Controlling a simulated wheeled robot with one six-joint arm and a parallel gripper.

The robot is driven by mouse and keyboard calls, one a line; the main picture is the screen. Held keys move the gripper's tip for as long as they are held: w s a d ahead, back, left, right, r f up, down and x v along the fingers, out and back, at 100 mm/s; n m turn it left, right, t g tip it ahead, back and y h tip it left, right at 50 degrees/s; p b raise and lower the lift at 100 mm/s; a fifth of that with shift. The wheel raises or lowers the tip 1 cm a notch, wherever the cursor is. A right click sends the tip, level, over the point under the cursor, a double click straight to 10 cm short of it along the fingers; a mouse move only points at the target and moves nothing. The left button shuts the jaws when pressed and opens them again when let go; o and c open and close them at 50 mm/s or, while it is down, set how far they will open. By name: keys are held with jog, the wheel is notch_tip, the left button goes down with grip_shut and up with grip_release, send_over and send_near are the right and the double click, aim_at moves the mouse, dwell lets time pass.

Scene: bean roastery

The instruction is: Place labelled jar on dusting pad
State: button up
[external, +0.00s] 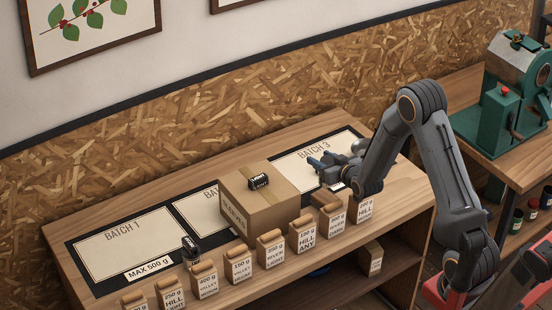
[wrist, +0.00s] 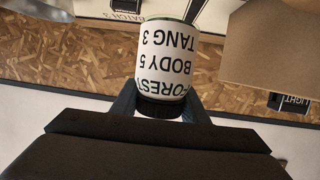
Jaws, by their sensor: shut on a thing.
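A white jar (wrist: 166,60) with a black lid fills the top middle of the wrist view. Its label reads FOREST, BODY 5, TANG 3, upside down in that view. My gripper (wrist: 163,104) is shut on it, with the fingers partly hidden behind the jar. In the external view my gripper (external: 322,166) is over the BATCH 3 mat (external: 300,165), right of the cardboard box; I cannot make out the jar there. I cannot pick out a dusting pad for certain in either view.
The cardboard box (external: 262,208) carries a small black block (external: 258,181). Several labelled bags (external: 270,250) line the bench's front edge. Another black block (external: 191,247) stands near the BATCH 1 mat (external: 130,240), which is mostly clear. A green machine (external: 510,100) stands at right.

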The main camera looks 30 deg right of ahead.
jog(key=shift+f+p, duration=0.65)
jog(key=shift+f, duration=2.1)
jog(key=shift+f, duration=0.15)
jog(key=o, duration=1.2)
jog(key=shift+s+r, duration=0.15)
jog(key=shift+r, duration=0.1)
jog(key=b+v, duration=0.2)
jog(key=v, duration=0.9)
jog(key=shift+s+r+b, duration=0.1)
jog(key=shift+s+b, duration=0.25)
jog(key=shift+b, duration=0.05)
